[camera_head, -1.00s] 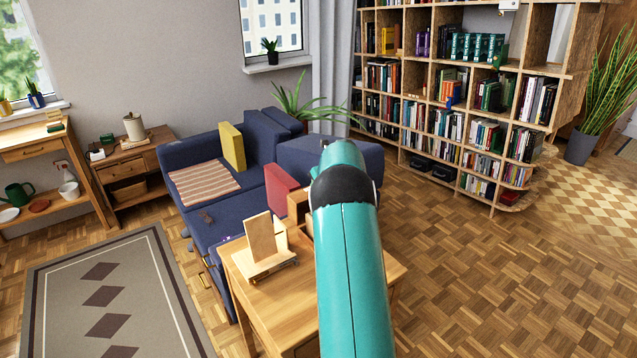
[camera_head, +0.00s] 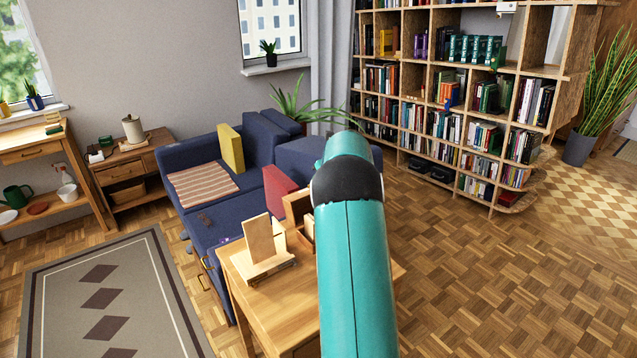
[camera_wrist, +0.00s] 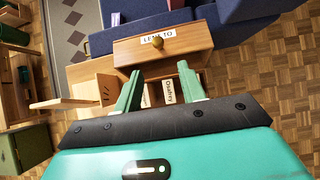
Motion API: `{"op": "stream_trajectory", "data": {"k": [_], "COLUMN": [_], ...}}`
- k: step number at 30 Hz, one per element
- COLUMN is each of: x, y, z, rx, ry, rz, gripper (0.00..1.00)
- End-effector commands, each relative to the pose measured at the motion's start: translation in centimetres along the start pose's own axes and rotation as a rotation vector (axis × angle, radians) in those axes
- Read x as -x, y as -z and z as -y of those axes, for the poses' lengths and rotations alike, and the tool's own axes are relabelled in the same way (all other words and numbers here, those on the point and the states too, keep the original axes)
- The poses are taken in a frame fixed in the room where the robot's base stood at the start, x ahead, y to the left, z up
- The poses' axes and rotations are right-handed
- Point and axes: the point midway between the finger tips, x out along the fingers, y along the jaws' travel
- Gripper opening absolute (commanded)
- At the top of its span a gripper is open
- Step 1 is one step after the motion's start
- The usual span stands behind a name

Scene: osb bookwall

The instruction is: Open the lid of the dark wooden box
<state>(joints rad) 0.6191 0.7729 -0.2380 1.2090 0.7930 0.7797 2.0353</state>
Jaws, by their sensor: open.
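The brown wooden box (camera_head: 292,208) stands on the light wooden table, partly hidden behind my arm in the head view. In the wrist view its panel with a "LENT TO" label and a small round knob (camera_wrist: 160,43) faces me. Cards (camera_wrist: 169,92), one with lettering, show in the box below that panel, so the inside is exposed. My gripper (camera_wrist: 160,78) is open and empty, its green fingers to either side of the cards, with the knob just beyond the fingertips. I cannot tell whether a finger touches the panel. The gripper is hidden in the head view.
A light wooden stand with an upright board (camera_head: 260,238) is close left of the box on the table (camera_head: 285,305). A blue sofa (camera_head: 215,215) with cushions lies behind. A bookshelf (camera_head: 450,110) stands at the back right. The parquet floor to the right is clear.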

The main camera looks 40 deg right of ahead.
Motion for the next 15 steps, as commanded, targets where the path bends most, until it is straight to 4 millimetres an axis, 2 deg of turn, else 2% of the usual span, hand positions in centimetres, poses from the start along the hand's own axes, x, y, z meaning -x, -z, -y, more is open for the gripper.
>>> {"op": "stream_trajectory", "data": {"k": [3,9,15], "x": [2.9,6.8,8.5], "y": [-0.1,-0.1,0.0], "z": [0.0,0.0,0.0], "rx": [0.0,-0.001,-0.001], "ry": [0.0,0.0,-0.001], "rz": [0.001,0.002,0.001], "gripper": [0.4,0.4,0.4]}}
